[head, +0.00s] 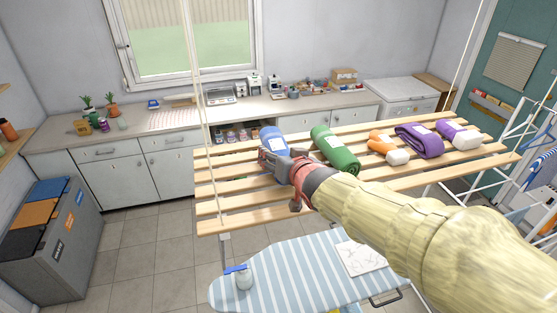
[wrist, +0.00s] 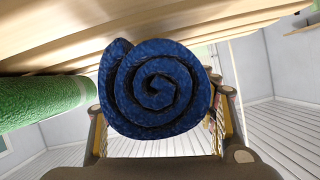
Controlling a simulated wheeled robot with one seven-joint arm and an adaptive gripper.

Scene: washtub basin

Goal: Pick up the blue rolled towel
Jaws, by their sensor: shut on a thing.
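The blue rolled towel (head: 272,138) is at the left part of the hanging slatted wooden rack (head: 222,221). My gripper (head: 272,158) is at its near end. In the wrist view the blue rolled towel (wrist: 158,88) shows its spiral end, with a finger of my gripper (wrist: 160,125) on each side of it. My gripper is shut on this towel. The wooden slats (wrist: 60,40) run close along the towel in the wrist view. I cannot tell whether the towel still touches them.
A green rolled towel (head: 335,150) lies just right of the blue one; it also shows in the wrist view (wrist: 40,103). An orange roll (head: 381,142) and purple rolls (head: 419,140) lie further right. A rope (head: 199,90) hangs left. A striped ironing board (head: 300,270) stands below.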

